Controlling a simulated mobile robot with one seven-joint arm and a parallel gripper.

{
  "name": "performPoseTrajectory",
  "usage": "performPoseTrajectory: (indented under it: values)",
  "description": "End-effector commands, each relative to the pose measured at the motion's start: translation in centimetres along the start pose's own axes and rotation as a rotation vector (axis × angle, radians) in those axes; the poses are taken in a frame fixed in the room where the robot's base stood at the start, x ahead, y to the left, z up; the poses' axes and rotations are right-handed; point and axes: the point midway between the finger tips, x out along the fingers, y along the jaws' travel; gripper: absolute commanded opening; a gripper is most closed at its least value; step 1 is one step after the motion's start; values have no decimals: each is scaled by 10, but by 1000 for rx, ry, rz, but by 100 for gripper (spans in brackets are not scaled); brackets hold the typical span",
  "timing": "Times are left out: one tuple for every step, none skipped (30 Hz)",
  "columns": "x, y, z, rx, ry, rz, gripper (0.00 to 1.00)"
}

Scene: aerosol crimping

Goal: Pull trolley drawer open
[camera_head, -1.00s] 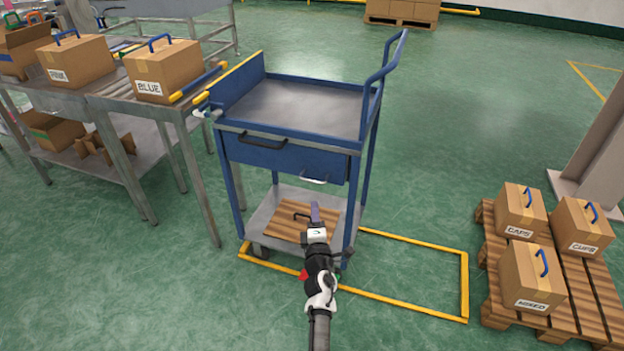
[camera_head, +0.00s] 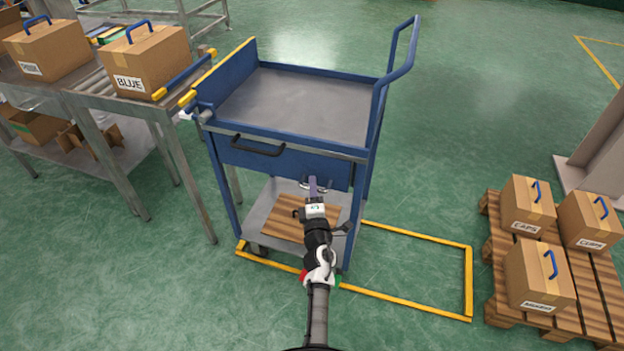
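The blue trolley (camera_head: 300,105) stands in the middle with a grey top tray and a lower shelf. Its blue drawer (camera_head: 285,163) is shut, its front flush with the frame. A black bar handle (camera_head: 257,147) is on the drawer front's left part.
A wooden slatted board (camera_head: 290,222) lies on the trolley's lower shelf. A metal table (camera_head: 90,95) with cardboard boxes stands close at left. A pallet (camera_head: 580,290) with boxes is at right.

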Motion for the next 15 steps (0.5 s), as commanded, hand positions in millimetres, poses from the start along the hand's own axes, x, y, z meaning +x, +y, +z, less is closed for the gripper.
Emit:
performPoseTrajectory:
  values:
    - [0,0,0,0,0,0,33]
    - [0,0,0,0,0,0,33]
    - [0,0,0,0,0,0,33]
    - [0,0,0,0,0,0,33]
    - [0,0,0,0,0,0,33]
    - [0,0,0,0,0,0,33]
    - [0,0,0,0,0,0,33]
    - [0,0,0,0,0,0,33]
    - [0,0,0,0,0,0,33]
    - [0,0,0,0,0,0,29]
    - [0,0,0,0,0,0,25]
    - [0,0,0,0,0,0,19]
    - [0,1,0,0,0,0,16]
    - [0,1,0,0,0,0,12]
    - [0,1,0,0,0,0,6]
